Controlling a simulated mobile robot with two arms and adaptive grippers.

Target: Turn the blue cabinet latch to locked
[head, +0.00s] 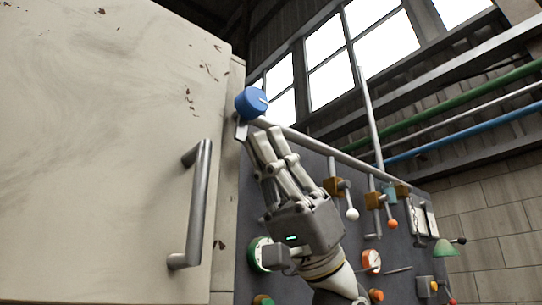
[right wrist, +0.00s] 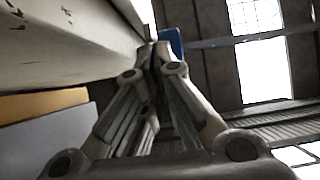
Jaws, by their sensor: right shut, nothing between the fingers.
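My right gripper (head: 266,134) is shut and empty, pointing up just below and to the right of the knob. Whether its fingertips touch the knob or its bracket I cannot tell. In the right wrist view, my shut fingers (right wrist: 155,50) reach up beside the cabinet edge, and part of the blue knob (right wrist: 175,42) shows behind their tips. My left gripper is not in view.
A grey metal handle (head: 196,205) stands out from the door. A dark panel (head: 390,262) with levers, knobs and a dial (head: 371,261) lies behind and right of my right arm. A grey rail (head: 330,152) slopes along its top.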

